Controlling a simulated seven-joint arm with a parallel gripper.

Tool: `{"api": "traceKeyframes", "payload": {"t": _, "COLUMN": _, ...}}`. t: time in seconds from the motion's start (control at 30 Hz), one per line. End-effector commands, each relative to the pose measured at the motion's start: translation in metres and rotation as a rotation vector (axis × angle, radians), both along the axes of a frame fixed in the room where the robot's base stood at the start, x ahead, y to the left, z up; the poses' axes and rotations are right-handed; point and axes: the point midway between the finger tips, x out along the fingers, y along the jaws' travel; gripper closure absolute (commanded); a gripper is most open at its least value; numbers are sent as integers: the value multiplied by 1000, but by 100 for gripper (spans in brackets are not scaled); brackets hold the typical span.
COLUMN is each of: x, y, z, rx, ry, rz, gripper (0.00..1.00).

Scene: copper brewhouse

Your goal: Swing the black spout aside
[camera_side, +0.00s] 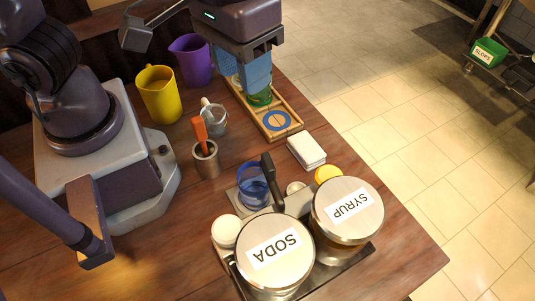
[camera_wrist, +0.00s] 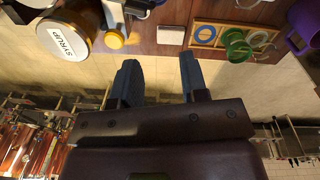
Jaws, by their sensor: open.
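My gripper (camera_side: 254,78) is high at the back, well apart from the spout, near a green cup (camera_side: 260,97) on a wooden tray (camera_side: 284,134). Its fingers (camera_wrist: 161,80) are apart with nothing between them in the wrist view.
A white block (camera_side: 306,152) and a yellow cap (camera_side: 328,173) lie between the tray and canisters. A metal cup with an orange-handled tool (camera_side: 205,158), a glass jug (camera_side: 214,120), a yellow jug (camera_side: 158,94) and a purple jug (camera_side: 191,60) stand to the left.

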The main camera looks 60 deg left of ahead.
Motion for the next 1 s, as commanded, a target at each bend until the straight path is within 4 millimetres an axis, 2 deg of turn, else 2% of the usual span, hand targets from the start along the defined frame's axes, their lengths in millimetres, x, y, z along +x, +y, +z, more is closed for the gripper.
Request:
{"api": "traceKeyframes", "payload": {"t": 0.03, "x": 0, "y": -13, "z": -7, "rx": 12, "ry": 28, "rz": 97, "gripper": 60}}
{"api": "traceKeyframes", "payload": {"t": 0.1, "x": 0, "y": -26, "z": -14, "rx": 23, "ry": 53, "rz": 261, "gripper": 60}}
{"api": "traceKeyframes", "payload": {"t": 0.2, "x": 2, "y": -39, "z": -21, "rx": 34, "ry": 71, "rz": 511, "gripper": 60}}
{"api": "traceKeyframes", "payload": {"t": 0.4, "x": 10, "y": -47, "z": -17, "rx": 10, "ry": 70, "rz": 950, "gripper": 60}}
{"api": "traceKeyframes", "payload": {"t": 0.5, "x": 10, "y": -46, "z": -17, "rx": 6, "ry": 71, "rz": 1077, "gripper": 60}}
{"api": "traceKeyframes", "payload": {"t": 0.67, "x": 10, "y": -46, "z": -21, "rx": 7, "ry": 72, "rz": 1153, "gripper": 60}}
{"api": "traceKeyframes", "payload": {"t": 0.77, "x": 10, "y": -46, "z": -32, "rx": 9, "ry": 73, "rz": 1155, "gripper": 60}}
{"api": "traceKeyframes", "payload": {"t": 1.0, "x": 9, "y": -45, "z": -80, "rx": 14, "ry": 74, "rz": 1152, "gripper": 60}}
